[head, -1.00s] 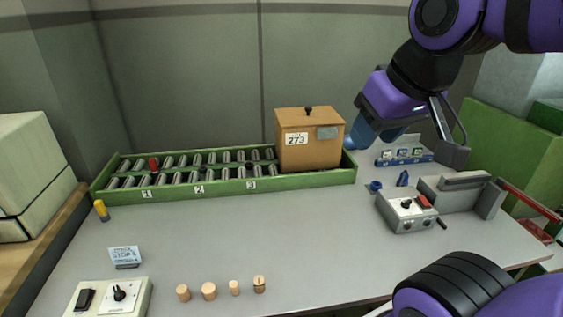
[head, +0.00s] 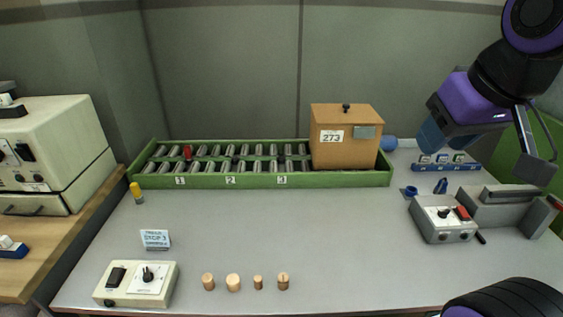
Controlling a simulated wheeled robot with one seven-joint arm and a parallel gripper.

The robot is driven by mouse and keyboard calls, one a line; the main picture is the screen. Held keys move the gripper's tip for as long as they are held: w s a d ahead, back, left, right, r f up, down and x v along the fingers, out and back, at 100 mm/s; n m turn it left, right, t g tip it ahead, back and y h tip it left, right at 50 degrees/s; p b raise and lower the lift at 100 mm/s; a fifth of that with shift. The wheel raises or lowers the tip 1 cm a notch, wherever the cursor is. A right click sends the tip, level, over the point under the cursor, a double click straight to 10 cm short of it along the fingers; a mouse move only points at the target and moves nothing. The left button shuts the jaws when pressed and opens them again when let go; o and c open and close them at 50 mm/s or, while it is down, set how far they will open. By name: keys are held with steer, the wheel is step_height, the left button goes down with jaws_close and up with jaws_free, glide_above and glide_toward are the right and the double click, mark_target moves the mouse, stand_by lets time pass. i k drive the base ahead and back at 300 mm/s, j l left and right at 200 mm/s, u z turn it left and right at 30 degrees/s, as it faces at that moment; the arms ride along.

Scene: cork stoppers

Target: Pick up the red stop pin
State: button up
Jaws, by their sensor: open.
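The red stop pin (head: 187,153) stands upright in the green roller tray (head: 330,181), toward its left end, above the number 1 label. It is small in the head view, and its lower end is hard to make out among the rollers. My gripper (head: 487,152) is open and empty at the upper right, above the right side of the table. It is far to the right of the pin, with the brown box between them in the picture.
The brown box (head: 345,146) marked 273 sits on the tray's right end. Several corks (head: 233,283) and a switch box (head: 137,284) stand at the front. A grey device (head: 442,219) is at right. The table's middle is clear.

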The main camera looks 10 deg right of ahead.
mark_target(188, 152)
steer(key=i+j+z, duration=0.15)
steer(key=j, duration=0.9)
steer(key=i+j+z, duration=0.1)
steer(key=j, duration=1)
steer(key=i+j+z, duration=0.15)
steer(key=j, duration=0.9)
